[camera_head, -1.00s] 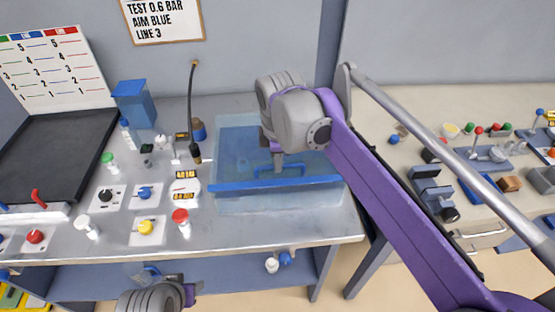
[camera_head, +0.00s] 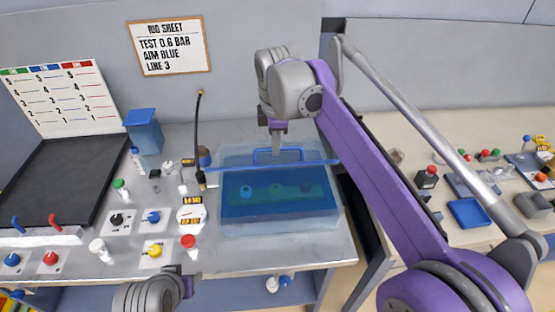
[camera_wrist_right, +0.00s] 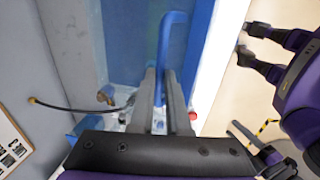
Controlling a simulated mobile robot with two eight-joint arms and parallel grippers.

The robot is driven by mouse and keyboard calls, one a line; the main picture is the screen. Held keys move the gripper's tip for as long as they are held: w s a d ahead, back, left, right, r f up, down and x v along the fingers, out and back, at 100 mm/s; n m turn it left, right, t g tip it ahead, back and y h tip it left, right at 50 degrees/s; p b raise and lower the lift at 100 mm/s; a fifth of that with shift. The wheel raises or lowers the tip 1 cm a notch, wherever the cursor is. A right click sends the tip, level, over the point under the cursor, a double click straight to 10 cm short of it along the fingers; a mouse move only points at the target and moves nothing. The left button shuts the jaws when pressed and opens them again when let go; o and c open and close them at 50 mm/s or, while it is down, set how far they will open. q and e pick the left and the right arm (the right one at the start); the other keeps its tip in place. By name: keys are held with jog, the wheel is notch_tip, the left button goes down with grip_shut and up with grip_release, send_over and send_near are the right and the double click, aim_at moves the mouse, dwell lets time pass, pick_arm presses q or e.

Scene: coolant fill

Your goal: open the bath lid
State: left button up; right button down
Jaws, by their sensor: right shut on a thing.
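The clear bath (camera_head: 280,226) stands on the bench and holds blue liquid, with several small round things on a green strip inside. Its lid shows as a blue front bar (camera_head: 322,163) with a blue loop handle (camera_head: 262,155). The bar stands raised toward the back of the bath, so the lid is tilted up and the front of the bath is uncovered. My right gripper (camera_head: 279,142) is shut on the handle. In the right wrist view the fingers (camera_wrist_right: 160,95) close around the blue handle (camera_wrist_right: 167,40). My left gripper (camera_head: 190,286) is low at the front; its fingers are unclear.
A black hose (camera_head: 198,130) stands just left of the bath. A second bench with a blue tray (camera_head: 468,212) lies to the right.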

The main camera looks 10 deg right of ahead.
jog(key=shift+w+r, duration=0.75)
jog(key=shift+w, duration=0.2)
jog(key=shift+w+r, duration=0.7)
jog(key=shift+w, duration=0.25)
jog(key=c, duration=1.2)
grip_release()
jog(key=o, duration=0.3)
jog(key=shift+w+f, duration=0.1)
jog(key=shift+w, duration=0.2)
jog(key=shift+s, duration=0.1)
jog(key=shift+s, duration=0.1)
jog(key=shift+r, duration=0.2)
jog(key=shift+s+r, duration=0.35)
jog(key=shift+r, duration=1.4)
jog(key=shift+s+r, duration=0.4)
jog(key=shift+r, duration=1.3)
jog(key=shift+s+r, duration=0.35)
jog(key=shift+r, duration=1.4)
